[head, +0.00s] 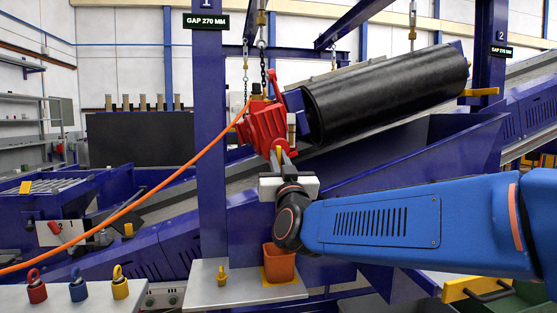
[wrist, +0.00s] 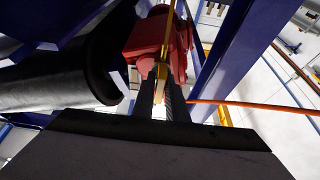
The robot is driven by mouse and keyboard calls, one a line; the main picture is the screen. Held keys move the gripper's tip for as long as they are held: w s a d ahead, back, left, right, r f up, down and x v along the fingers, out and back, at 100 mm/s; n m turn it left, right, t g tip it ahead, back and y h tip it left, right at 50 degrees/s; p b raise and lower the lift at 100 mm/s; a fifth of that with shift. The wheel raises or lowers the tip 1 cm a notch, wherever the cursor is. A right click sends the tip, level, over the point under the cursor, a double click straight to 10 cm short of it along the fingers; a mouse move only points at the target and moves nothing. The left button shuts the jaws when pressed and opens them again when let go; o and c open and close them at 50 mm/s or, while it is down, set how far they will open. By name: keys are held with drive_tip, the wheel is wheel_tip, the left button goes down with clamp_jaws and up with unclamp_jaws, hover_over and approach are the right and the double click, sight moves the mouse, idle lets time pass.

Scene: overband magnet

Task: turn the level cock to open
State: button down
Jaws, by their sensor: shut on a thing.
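The red gearbox (head: 264,126) hangs at the lower left end of the black drum, and it also shows in the wrist view (wrist: 150,40). The level cock shows as a yellow lever (wrist: 171,30) running across the red housing in the wrist view. My gripper (head: 280,154) is raised against the lower side of the gearbox. In the wrist view my gripper (wrist: 161,88) has its two dark fingers close on either side of the yellow lever's end, shut on it. In the head view the fingers and housing hide most of the lever.
A blue post (head: 211,130) stands just left of the gearbox. An orange hose (head: 140,200) runs from the gearbox to the lower left. Chains (head: 262,70) hang above. An orange cup (head: 279,264) and several lifting eyes (head: 78,285) stand below on grey plates.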

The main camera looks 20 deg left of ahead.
drive_tip(key=c, duration=1.8)
unclamp_jaws()
drive_tip(key=shift+c, duration=0.2)
drive_tip(key=v, duration=1.7)
drive_tip(key=shift+s, duration=0.2)
drive_tip(key=shift+d, duration=0.2)
